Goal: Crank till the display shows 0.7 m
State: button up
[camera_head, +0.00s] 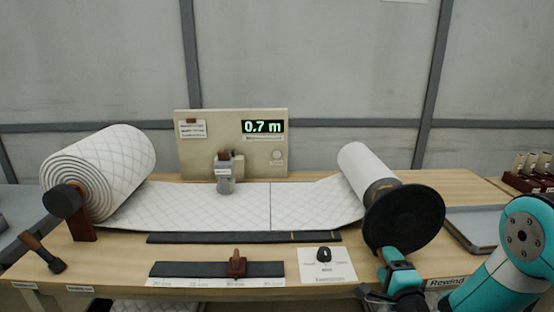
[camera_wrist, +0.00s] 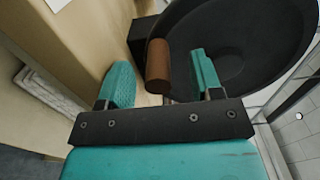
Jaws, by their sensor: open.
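The display (camera_head: 263,127) on the beige back panel (camera_head: 220,135) reads 0.7 m. The crank is a large black disc (camera_head: 415,225) at the right end of the narrow white roll (camera_head: 362,168); the disc also shows in the wrist view (camera_wrist: 255,45). Its brown handle (camera_wrist: 158,62) stands between the two teal fingers of my gripper (camera_wrist: 162,80). The fingers are open, with a gap visible on both sides of the handle. In the head view my gripper (camera_head: 398,274) is just below the disc, and the handle is hidden there.
A large quilted wadding roll (camera_head: 125,165) stands at the left, its sheet (camera_head: 220,205) running across to the right roll. A dark ruler bar (camera_head: 200,269) with a brown slider lies in front, beside a switch card (camera_head: 327,264). A grey tray (camera_head: 475,226) is at the right.

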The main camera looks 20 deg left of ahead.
jog(key=shift+s+d+f+b, duration=0.1)
jog(key=shift+s+f+b, duration=0.15)
jog(key=shift+b, duration=0.6)
jog(key=b+v, duration=0.9)
jog(key=b, duration=0.6)
jog(key=shift+r+b, duration=0.25)
jog(key=shift+b, duration=0.15)
